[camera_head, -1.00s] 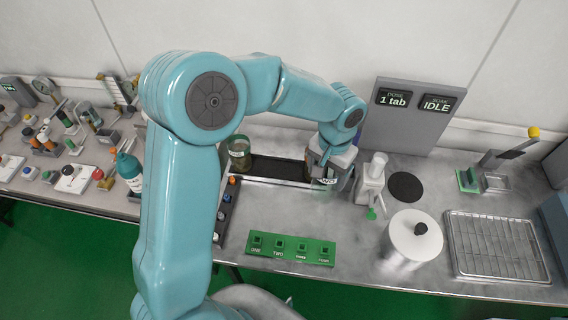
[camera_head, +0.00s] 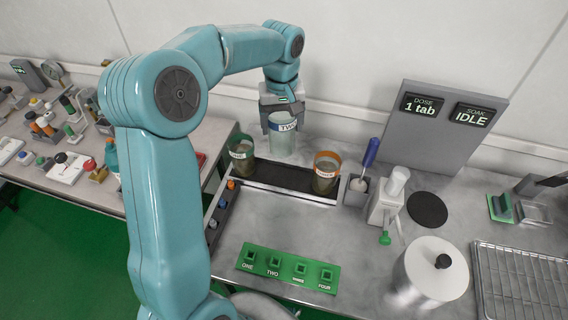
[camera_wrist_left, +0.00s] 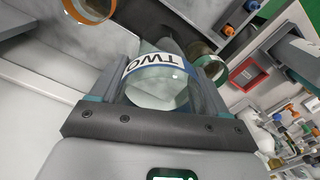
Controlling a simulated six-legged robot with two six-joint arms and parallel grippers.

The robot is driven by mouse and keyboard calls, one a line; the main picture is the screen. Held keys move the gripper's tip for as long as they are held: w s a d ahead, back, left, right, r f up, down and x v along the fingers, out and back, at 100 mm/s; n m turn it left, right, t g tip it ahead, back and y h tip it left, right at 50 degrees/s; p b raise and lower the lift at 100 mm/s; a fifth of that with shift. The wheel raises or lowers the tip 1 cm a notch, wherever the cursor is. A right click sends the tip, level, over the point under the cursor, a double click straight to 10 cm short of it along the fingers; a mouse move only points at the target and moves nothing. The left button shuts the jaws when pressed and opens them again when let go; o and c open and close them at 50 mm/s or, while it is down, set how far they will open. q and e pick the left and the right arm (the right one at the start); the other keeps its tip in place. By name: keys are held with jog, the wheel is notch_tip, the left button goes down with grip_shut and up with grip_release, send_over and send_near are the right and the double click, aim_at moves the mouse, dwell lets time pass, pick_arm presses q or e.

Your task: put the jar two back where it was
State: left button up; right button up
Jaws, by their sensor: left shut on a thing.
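Jar two (camera_head: 283,143) is a clear glass jar with a blue and white label reading TWO. My left gripper (camera_head: 283,124) is shut on it and holds it over the back edge of the black rack (camera_head: 284,177), between two other jars. In the left wrist view, jar two (camera_wrist_left: 160,88) sits between the fingers, its label upside down in the picture. A green-rimmed jar (camera_head: 241,160) stands at the rack's left end and an orange-rimmed jar (camera_head: 325,180) at its right end. The rack's middle is empty. My right gripper is not in view.
A blue-handled tool in a holder (camera_head: 357,184) and a white dispenser (camera_head: 388,200) stand right of the rack. A green plate (camera_head: 287,269) with labelled sockets lies in front. A white canister (camera_head: 432,280) is at the right. The bench between rack and plate is clear.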

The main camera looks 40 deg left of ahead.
aim_at(283, 146)
pick_arm(q)
notch_tip(283, 146, down, 8)
jog(key=shift+d+f, duration=0.1)
jog(key=shift+d, duration=0.05)
notch_tip(283, 146, down, 5)
jog(key=shift+w, duration=0.1)
